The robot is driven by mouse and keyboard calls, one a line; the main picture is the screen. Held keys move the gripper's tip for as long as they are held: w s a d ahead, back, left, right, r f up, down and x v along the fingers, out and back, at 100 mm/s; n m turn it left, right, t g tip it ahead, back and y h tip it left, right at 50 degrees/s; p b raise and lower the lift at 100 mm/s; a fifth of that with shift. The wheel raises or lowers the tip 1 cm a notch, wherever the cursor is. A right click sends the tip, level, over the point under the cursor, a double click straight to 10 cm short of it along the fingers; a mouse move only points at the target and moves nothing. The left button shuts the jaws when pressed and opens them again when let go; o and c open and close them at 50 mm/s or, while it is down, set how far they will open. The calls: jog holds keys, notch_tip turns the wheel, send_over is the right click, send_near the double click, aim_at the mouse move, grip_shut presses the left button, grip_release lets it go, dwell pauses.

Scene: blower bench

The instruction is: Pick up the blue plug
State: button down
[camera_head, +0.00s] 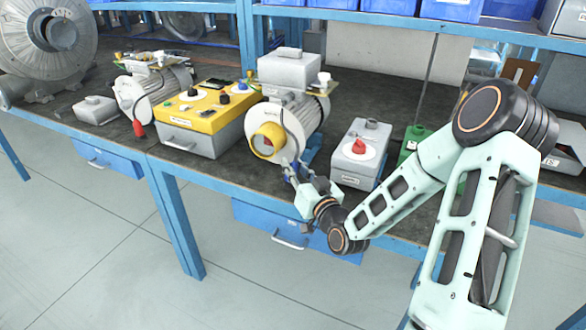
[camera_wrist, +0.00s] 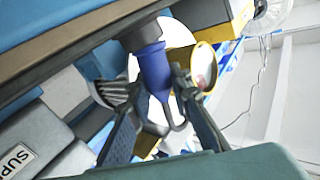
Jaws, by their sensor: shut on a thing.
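The blue plug (camera_wrist: 154,72) is a tapered blue body between my gripper's two fingers in the wrist view. A dark collar (camera_wrist: 141,36) sits at its wide end, and a grey cable loop shows at its narrow end. My gripper (camera_wrist: 152,88) is shut on the plug. In the head view my gripper (camera_head: 296,175) is at the bench's front edge, just in front of the motor with the yellow ring. The plug is too small there to make out clearly, and I cannot tell whether it still touches the bench.
The motor (camera_head: 293,110) stands behind my gripper. A yellow control box (camera_head: 205,112) is to its left. A grey box with a red knob (camera_head: 360,153) and a green container (camera_head: 413,143) are to the right. A blue drawer (camera_head: 300,233) is below the bench edge.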

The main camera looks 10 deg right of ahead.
jog(key=shift+r, duration=0.55)
jog(key=s+r+p, duration=1.1)
jog(key=s+p, duration=0.3)
jog(key=p, duration=0.7)
jog(key=shift+a+r+p, duration=0.15)
jog(key=shift+r+p, duration=0.15)
jog(key=shift+p, duration=0.05)
jog(key=shift+r+p, duration=0.55)
jog(key=shift+r, duration=0.05)
notch_tip(320, 180, up, 3)
jog(key=p, duration=0.3)
jog(key=shift+r, duration=0.2)
